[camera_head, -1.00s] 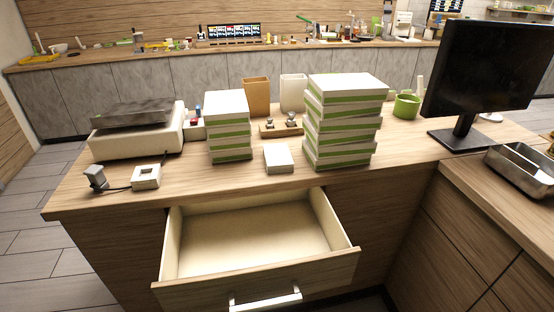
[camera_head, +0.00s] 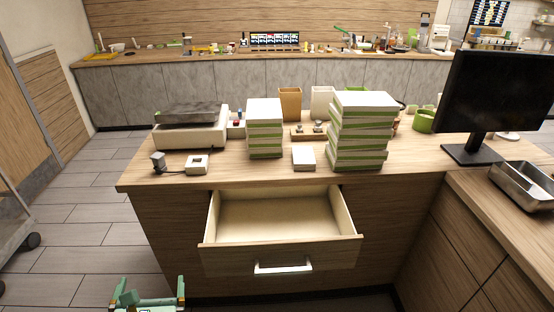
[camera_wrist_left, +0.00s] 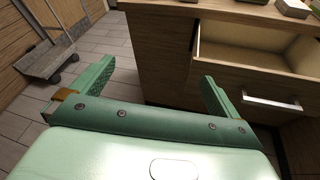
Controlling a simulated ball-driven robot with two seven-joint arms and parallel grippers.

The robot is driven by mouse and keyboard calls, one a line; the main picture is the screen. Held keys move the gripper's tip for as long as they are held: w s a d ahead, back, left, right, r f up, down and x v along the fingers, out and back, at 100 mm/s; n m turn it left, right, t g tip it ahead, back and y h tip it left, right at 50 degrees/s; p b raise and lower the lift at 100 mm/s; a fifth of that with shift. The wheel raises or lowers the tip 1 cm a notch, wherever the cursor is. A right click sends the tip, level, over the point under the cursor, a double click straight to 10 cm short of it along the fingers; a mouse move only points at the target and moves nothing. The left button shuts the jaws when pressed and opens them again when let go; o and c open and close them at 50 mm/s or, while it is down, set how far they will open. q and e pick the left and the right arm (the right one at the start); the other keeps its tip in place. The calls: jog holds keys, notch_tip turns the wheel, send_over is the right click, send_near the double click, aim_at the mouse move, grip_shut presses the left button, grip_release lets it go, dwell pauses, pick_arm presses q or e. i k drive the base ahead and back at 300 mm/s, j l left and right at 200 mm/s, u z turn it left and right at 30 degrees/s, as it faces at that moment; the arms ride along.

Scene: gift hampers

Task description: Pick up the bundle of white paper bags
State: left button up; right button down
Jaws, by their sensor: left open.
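A small white stack (camera_head: 303,158) lies on the counter just behind the open drawer; I cannot tell whether it is the bundle of white paper bags. Behind it stand an upright white bag-like container (camera_head: 322,101) and a brown one (camera_head: 290,104). A shorter stack of white and green packs (camera_head: 265,128) is to the left, and a taller one (camera_head: 360,130) to the right. My left gripper (camera_head: 148,287) is open and empty, low in front of the counter. Its two green fingers also show in the left wrist view (camera_wrist_left: 157,80). My right gripper is not in view.
The empty drawer (camera_head: 283,251) sticks out from the counter front. A scale (camera_head: 190,135) stands at the counter's left, a monitor (camera_head: 497,92) and a metal tray (camera_head: 522,184) at the right. The floor (camera_head: 90,240) to the left is clear, with a cart (camera_wrist_left: 48,62) beyond.

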aim_at(303, 157)
jog(key=i+l+z, duration=0.25)
jog(key=i+l, duration=0.35)
jog(key=i+l+z, duration=0.2)
jog(key=i+l, duration=0.3)
jog(key=i, duration=0.2)
